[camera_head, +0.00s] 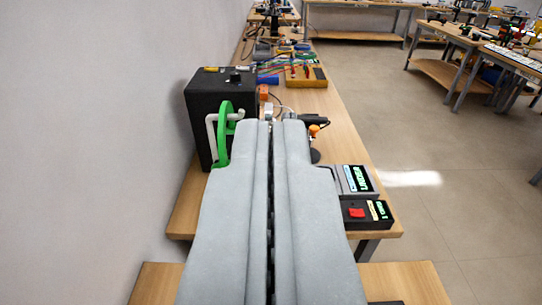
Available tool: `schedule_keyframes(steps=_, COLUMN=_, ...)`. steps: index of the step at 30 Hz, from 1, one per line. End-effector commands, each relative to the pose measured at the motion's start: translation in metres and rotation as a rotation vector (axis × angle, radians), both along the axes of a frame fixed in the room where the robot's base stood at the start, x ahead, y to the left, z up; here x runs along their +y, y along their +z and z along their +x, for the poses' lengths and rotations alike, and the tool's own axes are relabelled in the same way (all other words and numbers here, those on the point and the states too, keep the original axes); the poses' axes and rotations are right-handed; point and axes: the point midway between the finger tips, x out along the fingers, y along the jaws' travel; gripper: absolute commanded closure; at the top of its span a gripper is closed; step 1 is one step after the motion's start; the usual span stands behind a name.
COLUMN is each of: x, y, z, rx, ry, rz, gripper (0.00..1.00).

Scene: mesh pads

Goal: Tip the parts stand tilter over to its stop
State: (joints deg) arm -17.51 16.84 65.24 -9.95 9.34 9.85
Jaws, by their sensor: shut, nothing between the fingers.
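My gripper (272,124) is shut and empty, its two long grey fingers lying side by side over the bench and pointing away along it. I cannot tell for sure which thing is the parts stand tilter. A black box (203,93) stands on the bench to the left of the fingertips, with a green curved piece (223,137) and a white bent bar (211,133) at its front. An orange knob (314,130) on a dark piece shows just right of the fingertips. My fingers hide the middle of the bench.
The wooden bench (345,135) runs away along the left wall. Two dark units with green displays, a rear one (353,181) and a front one (366,214), sit at its right edge. A yellow-orange tray (305,76) and cables lie farther back. Open floor (440,200) is to the right.

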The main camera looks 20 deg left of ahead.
Motion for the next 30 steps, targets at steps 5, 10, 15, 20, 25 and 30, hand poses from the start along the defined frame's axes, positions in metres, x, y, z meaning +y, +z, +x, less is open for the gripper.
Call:
schedule_keyframes(steps=5, x=-0.003, y=-0.015, z=-0.011, rx=0.028, ry=0.000, rz=-0.008, gripper=1.00)
schedule_keyframes(steps=10, x=0.000, y=-0.016, z=0.001, rx=0.029, ry=0.000, rz=-0.008, gripper=1.00)
schedule_keyframes(steps=15, x=0.006, y=-0.017, z=0.021, rx=0.027, ry=0.000, rz=-0.008, gripper=1.00)
schedule_keyframes(steps=20, x=0.011, y=-0.019, z=0.040, rx=0.028, ry=0.000, rz=-0.007, gripper=1.00)
schedule_keyframes(steps=25, x=0.017, y=-0.020, z=0.060, rx=0.028, ry=0.000, rz=-0.008, gripper=1.00)
schedule_keyframes(steps=30, x=0.022, y=-0.020, z=0.078, rx=0.027, ry=0.000, rz=-0.007, gripper=1.00)
